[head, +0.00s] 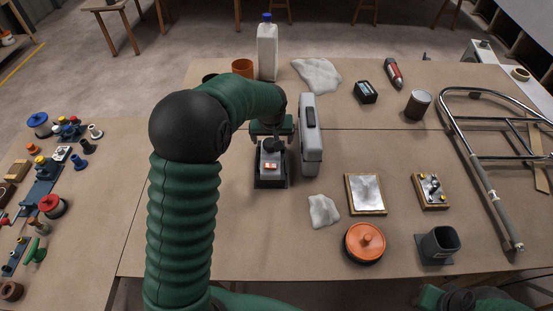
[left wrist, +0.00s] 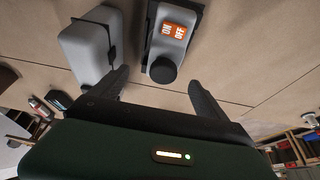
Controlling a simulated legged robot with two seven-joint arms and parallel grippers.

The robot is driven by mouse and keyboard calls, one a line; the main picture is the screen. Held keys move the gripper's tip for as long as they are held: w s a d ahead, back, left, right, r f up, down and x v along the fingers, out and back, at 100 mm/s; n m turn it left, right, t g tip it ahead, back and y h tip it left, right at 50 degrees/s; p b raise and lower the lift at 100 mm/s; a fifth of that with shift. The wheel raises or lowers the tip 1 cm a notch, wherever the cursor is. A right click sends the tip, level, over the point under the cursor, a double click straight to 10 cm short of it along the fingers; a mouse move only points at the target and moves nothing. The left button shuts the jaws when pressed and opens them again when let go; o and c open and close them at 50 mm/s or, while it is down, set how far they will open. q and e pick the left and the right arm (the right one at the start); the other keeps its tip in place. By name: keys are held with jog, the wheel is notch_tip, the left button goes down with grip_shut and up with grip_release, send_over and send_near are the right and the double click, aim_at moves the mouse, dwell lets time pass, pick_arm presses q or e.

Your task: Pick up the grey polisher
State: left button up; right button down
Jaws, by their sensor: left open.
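The grey polisher (head: 271,172) sits on the brown work table, with a black knob, a dark base and an orange switch patch. In the left wrist view the polisher (left wrist: 182,14) shows its ON/OFF label, and its black knob points toward my gripper. My left gripper (head: 270,132) is at the polisher's far, knob end. In the left wrist view the left gripper (left wrist: 160,84) is open, with its fingers apart on either side of the knob and nothing held. Part of my right arm's end (head: 458,298) shows at the bottom right edge; its jaws are unclear.
A grey case (head: 311,150) with a black handle stands close to the polisher's right. A white bottle (head: 267,50) and an orange cup (head: 242,68) are behind. A cloth (head: 323,211), an orange lidded pot (head: 365,241) and a metal frame (head: 481,185) lie to the right.

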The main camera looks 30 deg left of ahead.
aim_at(271, 149)
pick_arm(q)
jog(key=x, duration=1)
jog(key=shift+s+a+f, duration=0.15)
jog(key=shift+s+f, duration=0.05)
jog(key=shift+s+a, duration=0.1)
jog(key=shift+a, duration=0.15)
jog(key=c, duration=0.5)
jog(key=shift+d, duration=0.15)
grip_shut()
jog(key=shift+r, duration=0.1)
